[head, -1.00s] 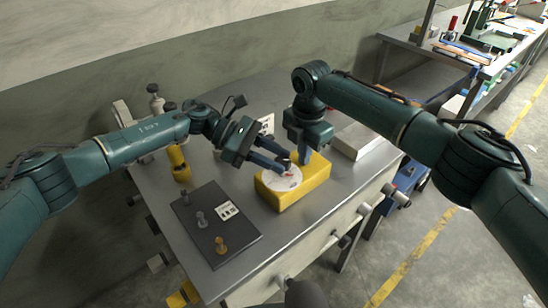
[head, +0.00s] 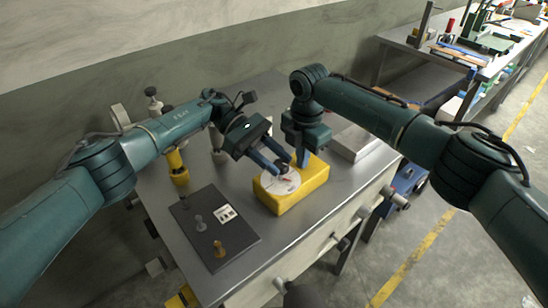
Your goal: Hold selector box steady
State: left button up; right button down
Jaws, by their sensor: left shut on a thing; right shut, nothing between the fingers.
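The yellow selector box (head: 300,196) sits on the metal table, with a white round dial (head: 274,186) and a small red pointer on its top. My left gripper (head: 284,170) comes in from the left and is shut at the pointer on the dial; its fingers largely hide what they grip. My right gripper (head: 302,163) points straight down, shut and empty, with its tips at the back part of the box's top. I cannot tell whether those tips press on the box.
A dark plate (head: 215,240) with several pegs and a white label lies left of the box. A yellow-and-dark post (head: 177,167) stands behind it. A light grey block (head: 352,142) lies to the right. The table's front edge has several protruding knobs.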

pick_arm(q)
jog(key=shift+s+d, duration=0.2)
jog(key=o, duration=0.8)
jog(key=shift+c, duration=0.2)
jog(key=shift+o, duration=1)
jog(key=shift+w+a, duration=0.1)
jog(key=shift+a, duration=0.1)
